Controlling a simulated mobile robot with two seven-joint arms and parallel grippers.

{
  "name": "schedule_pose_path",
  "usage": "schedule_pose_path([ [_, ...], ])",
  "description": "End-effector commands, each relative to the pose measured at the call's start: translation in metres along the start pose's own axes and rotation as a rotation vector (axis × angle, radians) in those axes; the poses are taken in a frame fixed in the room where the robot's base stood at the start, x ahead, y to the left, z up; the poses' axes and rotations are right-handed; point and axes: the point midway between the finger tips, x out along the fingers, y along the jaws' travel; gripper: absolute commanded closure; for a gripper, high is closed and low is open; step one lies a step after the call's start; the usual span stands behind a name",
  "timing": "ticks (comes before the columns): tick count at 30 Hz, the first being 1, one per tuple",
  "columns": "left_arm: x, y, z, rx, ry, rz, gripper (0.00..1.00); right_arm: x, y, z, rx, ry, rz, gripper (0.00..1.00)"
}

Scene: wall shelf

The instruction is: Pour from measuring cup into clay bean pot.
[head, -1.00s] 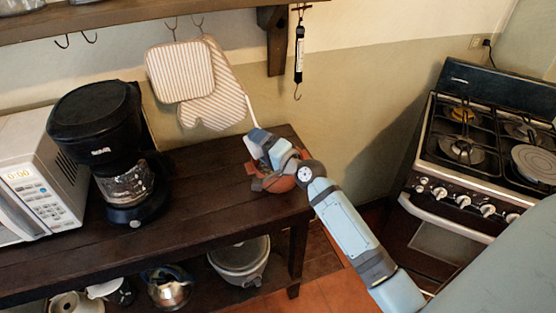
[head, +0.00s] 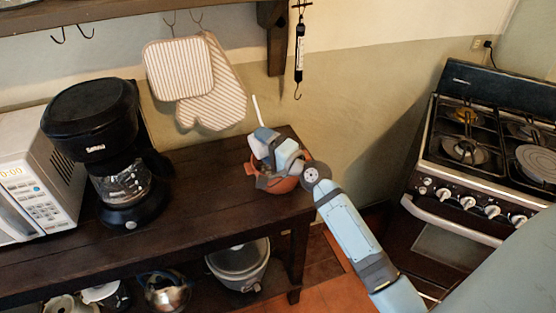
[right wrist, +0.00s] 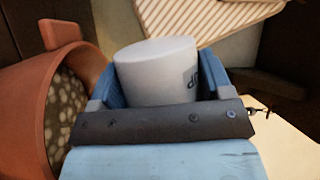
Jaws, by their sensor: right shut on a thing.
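The clay bean pot (head: 288,186) is a reddish-brown round pot at the right end of the dark wooden table. In the right wrist view its mouth (right wrist: 58,112) is on the left, with pale speckled beans inside. My right gripper (head: 268,140) is over the pot, covering much of it in the head view. It is shut on the measuring cup, a whitish cylinder (right wrist: 158,68) with dark lettering, between the blue fingers and beside the pot's mouth. A thin white stick, perhaps its handle (head: 257,110), rises above the gripper. The cup's contents are hidden. My left gripper is not in view.
A black coffee maker (head: 108,145) and white microwave (head: 40,175) stand on the table's left. Striped oven mitts (head: 215,85) hang behind. A hanging scale (head: 299,50) is above right, and a stove (head: 480,150) stands right. The table between coffee maker and pot is clear.

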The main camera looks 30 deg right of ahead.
Motion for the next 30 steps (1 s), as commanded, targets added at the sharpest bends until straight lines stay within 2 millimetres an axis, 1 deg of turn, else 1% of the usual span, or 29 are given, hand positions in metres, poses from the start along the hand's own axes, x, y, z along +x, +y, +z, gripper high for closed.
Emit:
schedule_pose_path([
  [7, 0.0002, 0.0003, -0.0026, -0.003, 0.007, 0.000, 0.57, -0.0002, -0.0010, -0.0010, 0.024, 0.004, -0.011, 0.56],
  [30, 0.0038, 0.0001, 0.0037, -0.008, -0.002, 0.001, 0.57, -0.0011, -0.0032, -0.0040, 0.097, 0.014, -0.041, 0.56],
])
